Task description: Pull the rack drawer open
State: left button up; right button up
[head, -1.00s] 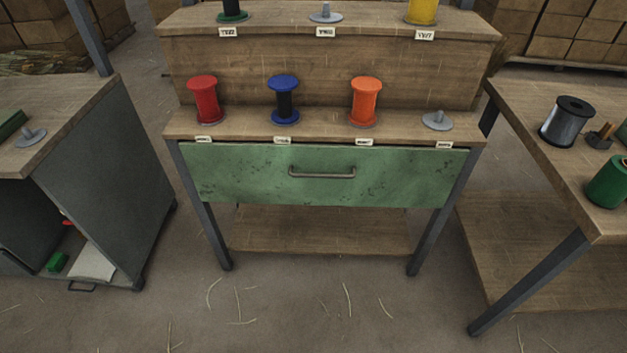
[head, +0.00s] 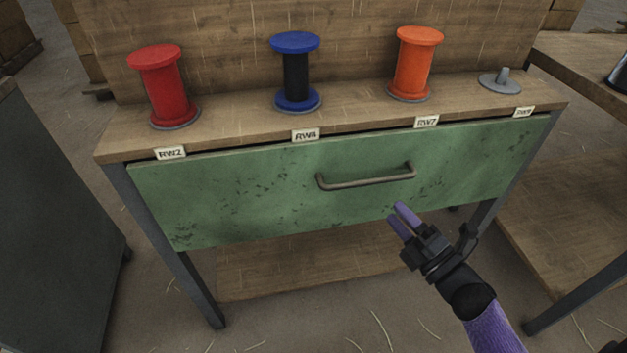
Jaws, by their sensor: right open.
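The green rack drawer (head: 240,196) sits under the rack's wooden shelf, and its front looks flush with the frame, shut. Its metal bar handle (head: 367,178) is on the middle of the front. My right gripper (head: 397,218) is open and empty, with purple fingertips pointing up and left. In the picture it is just below the right part of the handle, apart from it; how far in front of the drawer it is, I cannot tell. My left gripper is not in view.
On the shelf above the drawer stand a red spool (head: 164,88), a blue and black spool (head: 296,75), an orange spool (head: 413,65) and an empty grey holder (head: 500,80). A grey cabinet (head: 50,230) is at left, a wooden table (head: 585,75) at right. A low wooden shelf (head: 300,268) lies below the drawer.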

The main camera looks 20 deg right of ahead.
aim_at(372, 180)
jog(key=x, duration=0.2)
jog(key=b+x, duration=0.1)
jog(key=x, duration=0.2)
jog(key=b+x, duration=0.1)
jog(key=x, duration=0.2)
jog(key=shift+w+d+r, duration=0.15)
jog(key=shift+d+r, duration=0.05)
jog(key=shift+r, duration=0.1)
jog(key=shift+c, duration=0.3)
jog(key=c, duration=0.5)
grip_shut()
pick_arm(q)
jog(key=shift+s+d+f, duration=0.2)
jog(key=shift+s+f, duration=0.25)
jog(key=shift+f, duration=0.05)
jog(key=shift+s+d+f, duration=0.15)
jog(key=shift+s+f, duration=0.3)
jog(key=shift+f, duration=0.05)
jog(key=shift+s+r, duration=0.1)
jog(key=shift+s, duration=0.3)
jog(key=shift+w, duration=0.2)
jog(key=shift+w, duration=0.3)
